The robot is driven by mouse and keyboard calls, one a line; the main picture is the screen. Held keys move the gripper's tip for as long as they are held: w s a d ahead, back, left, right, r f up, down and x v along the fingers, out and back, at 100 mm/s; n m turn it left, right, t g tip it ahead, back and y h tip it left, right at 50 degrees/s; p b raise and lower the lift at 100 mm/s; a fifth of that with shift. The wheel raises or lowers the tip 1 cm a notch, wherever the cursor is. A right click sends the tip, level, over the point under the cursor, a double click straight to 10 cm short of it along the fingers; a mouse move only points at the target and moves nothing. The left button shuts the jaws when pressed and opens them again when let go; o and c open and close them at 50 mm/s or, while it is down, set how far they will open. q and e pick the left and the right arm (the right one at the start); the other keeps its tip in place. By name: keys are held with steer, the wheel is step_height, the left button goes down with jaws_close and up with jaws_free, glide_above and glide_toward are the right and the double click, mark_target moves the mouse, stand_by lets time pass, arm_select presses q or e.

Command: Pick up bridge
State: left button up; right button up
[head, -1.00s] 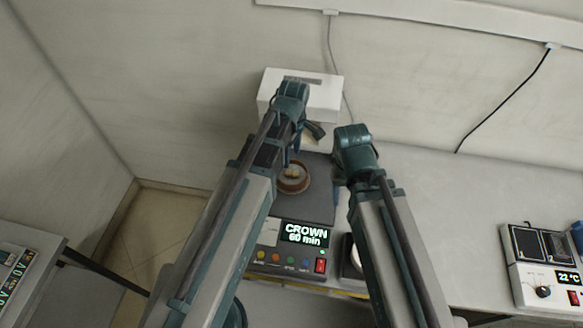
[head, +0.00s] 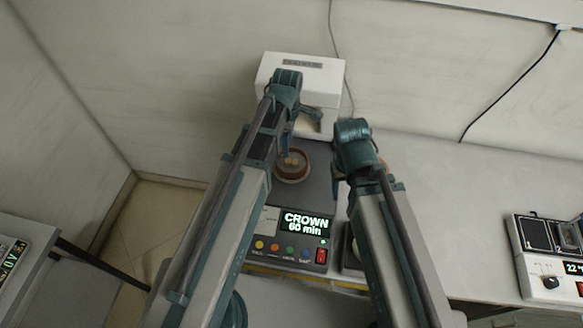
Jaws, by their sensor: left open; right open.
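A round brown dish (head: 303,175) sits on the dark top of a machine whose display reads "CROWN 60 min". Small cream pieces (head: 291,160) lie in the dish. They may be the bridge, but they are too small to tell. My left gripper (head: 288,139) is open just above and behind the dish, partly hidden by its own arm. My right gripper (head: 338,196) is open, right of the dish and apart from it, mostly hidden by its wrist.
A white box-shaped unit (head: 328,75) with a front opening stands behind the dish against the wall. The machine's display panel (head: 306,225) has coloured buttons and a red switch. Another device (head: 548,284) is at the right. The grey counter (head: 450,200) between them is clear.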

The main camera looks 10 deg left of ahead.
mark_target(289, 160)
arm_select(q)
step_height(289, 160, down, 3)
steer(key=shift+f+b, duration=0.2)
steer(key=shift+b, duration=0.95)
arm_select(e)
step_height(289, 160, down, 3)
steer(key=shift+f, duration=0.15)
steer(key=shift+f, duration=0.1)
arm_select(q)
steer(key=f+b, duration=0.5)
steer(key=shift+w+f, duration=0.15)
steer(key=shift+w, duration=0.15)
arm_select(e)
step_height(289, 160, down, 5)
arm_select(q)
jaws_close()
